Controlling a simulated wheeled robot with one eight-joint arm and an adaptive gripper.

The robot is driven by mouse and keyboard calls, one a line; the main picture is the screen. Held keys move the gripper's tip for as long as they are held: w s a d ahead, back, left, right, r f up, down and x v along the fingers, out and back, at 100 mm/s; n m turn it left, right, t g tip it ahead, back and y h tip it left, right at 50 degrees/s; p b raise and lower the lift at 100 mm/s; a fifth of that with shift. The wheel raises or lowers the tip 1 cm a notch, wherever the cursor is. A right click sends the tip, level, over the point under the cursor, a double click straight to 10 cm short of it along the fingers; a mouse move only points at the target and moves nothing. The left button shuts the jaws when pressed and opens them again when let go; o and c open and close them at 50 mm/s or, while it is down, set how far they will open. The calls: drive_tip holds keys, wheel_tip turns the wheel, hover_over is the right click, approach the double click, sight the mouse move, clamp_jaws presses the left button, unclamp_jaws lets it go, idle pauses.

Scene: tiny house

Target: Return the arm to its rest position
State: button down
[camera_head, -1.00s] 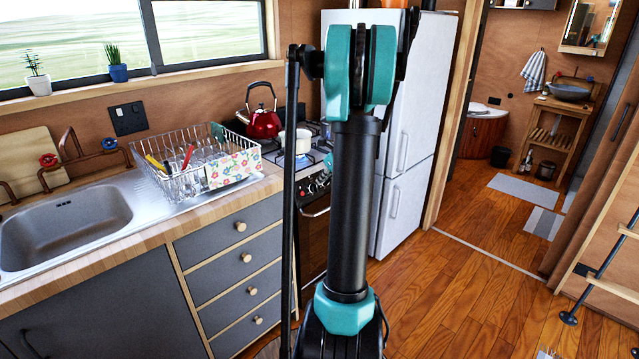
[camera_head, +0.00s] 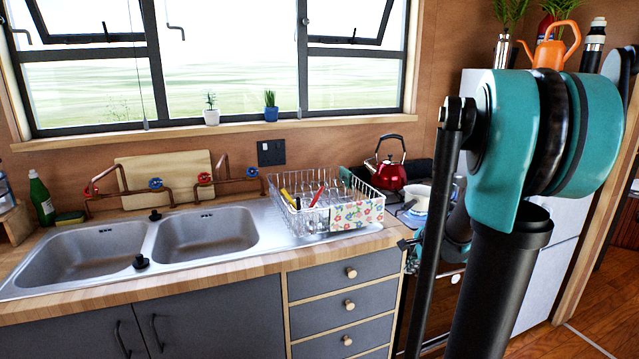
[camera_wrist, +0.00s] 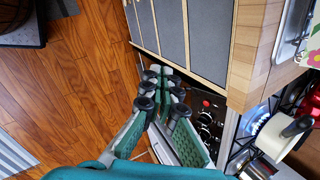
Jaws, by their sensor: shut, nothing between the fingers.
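My gripper (camera_wrist: 163,78) shows in the wrist view with its green-padded fingers drawn together at the tips and nothing between them. It points past the grey drawer fronts (camera_wrist: 190,35) and the stove's knobs (camera_wrist: 207,128). In the head view my teal and black arm fills the right side, upright and bent at the top. Part of my forearm and wrist shows behind it, in front of the stove. The fingertips are not clear in that view.
The counter (camera_head: 265,263) holds a double sink (camera_head: 205,233) and a dish rack (camera_head: 285,218). A red kettle (camera_head: 391,177) and a pale pot (camera_head: 415,199) stand on the stove. A fridge (camera_head: 552,275) is behind my arm. Open wooden floor (camera_wrist: 70,80) shows in the wrist view.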

drive_tip(key=s+a+f+n+h, duration=0.1)
drive_tip(key=s+a+f+n, duration=0.2)
drive_tip(key=s+n, duration=0.6)
drive_tip(key=s+a+f+n+g, duration=0.1)
drive_tip(key=s+a+f+n, duration=0.2)
drive_tip(key=s+n, duration=0.6)
drive_tip(key=s+a, duration=0.2)
drive_tip(key=shift+a+h, duration=0.35)
drive_tip(key=shift+h, duration=0.05)
